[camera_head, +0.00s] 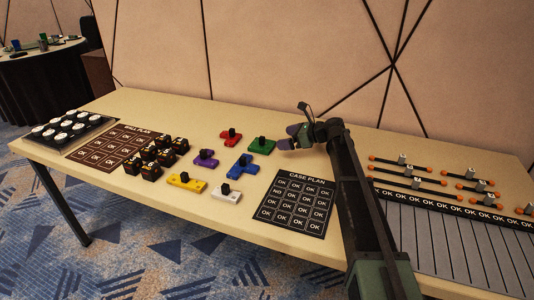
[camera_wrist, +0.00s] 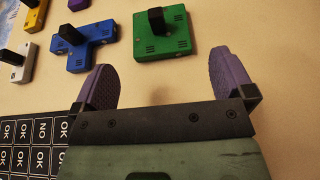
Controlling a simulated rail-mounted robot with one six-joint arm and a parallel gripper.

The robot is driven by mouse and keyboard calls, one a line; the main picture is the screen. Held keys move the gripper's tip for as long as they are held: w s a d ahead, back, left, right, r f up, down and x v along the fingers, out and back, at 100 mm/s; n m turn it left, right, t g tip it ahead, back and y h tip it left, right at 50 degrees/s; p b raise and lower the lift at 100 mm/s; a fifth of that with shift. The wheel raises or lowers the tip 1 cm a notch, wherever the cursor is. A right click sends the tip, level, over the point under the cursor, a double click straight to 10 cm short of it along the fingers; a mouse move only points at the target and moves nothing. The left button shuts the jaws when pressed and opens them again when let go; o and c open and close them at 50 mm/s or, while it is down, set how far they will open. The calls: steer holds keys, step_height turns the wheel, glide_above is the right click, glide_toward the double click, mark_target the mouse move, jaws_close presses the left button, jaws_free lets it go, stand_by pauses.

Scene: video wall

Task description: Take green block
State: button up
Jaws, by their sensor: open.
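The green block (camera_head: 261,146) lies flat on the table, with a black knob standing on its top. In the wrist view the green block (camera_wrist: 164,42) is at the upper middle, just beyond the fingertips and roughly between their lines. My gripper (camera_head: 288,137) is to the right of the block in the head view. Its two purple fingers are spread apart in the wrist view (camera_wrist: 168,78), with nothing between them but bare table. The gripper does not touch the block.
The blue block (camera_head: 243,167) lies close to the green one, left in the wrist view. Red (camera_head: 231,137), purple (camera_head: 205,158), yellow (camera_head: 187,182) and white (camera_head: 226,196) blocks lie nearby. The case plan board (camera_head: 296,202) is in front. Orange-ended bars (camera_head: 402,160) lie on the right.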

mark_target(264, 141)
steer(key=b+x, duration=0.2)
steer(key=x, duration=0.3)
steer(key=shift+s+a+f, duration=0.1)
steer(key=shift+a+f, duration=0.05)
steer(key=b+x, duration=0.2)
steer(key=x, duration=0.3)
steer(key=shift+a, duration=0.2)
steer(key=shift+c, duration=0.3)
steer(key=c, duration=0.7)
